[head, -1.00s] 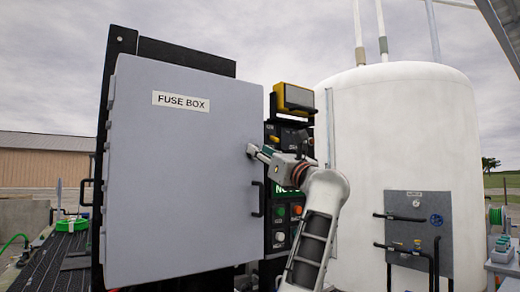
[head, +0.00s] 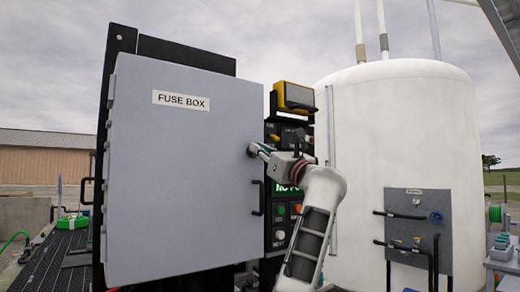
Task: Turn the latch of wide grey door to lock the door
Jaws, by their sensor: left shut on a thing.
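The wide grey door (head: 180,190), labelled FUSE BOX, is shut flush on its box in the head view. Its latch (head: 250,149) is a small grey piece at the door's right edge, above a black handle (head: 257,197). My left gripper (head: 255,150) is shut on the latch, its fingers pointing left at the door edge. The fingers hide much of the latch, so its exact angle cannot be told. My right gripper is not in view.
A control panel (head: 280,222) with buttons and a yellow-cased display (head: 294,97) stands just right of the door, partly behind my arm. A large white tank (head: 400,120) with a grey valve panel (head: 415,218) is further right.

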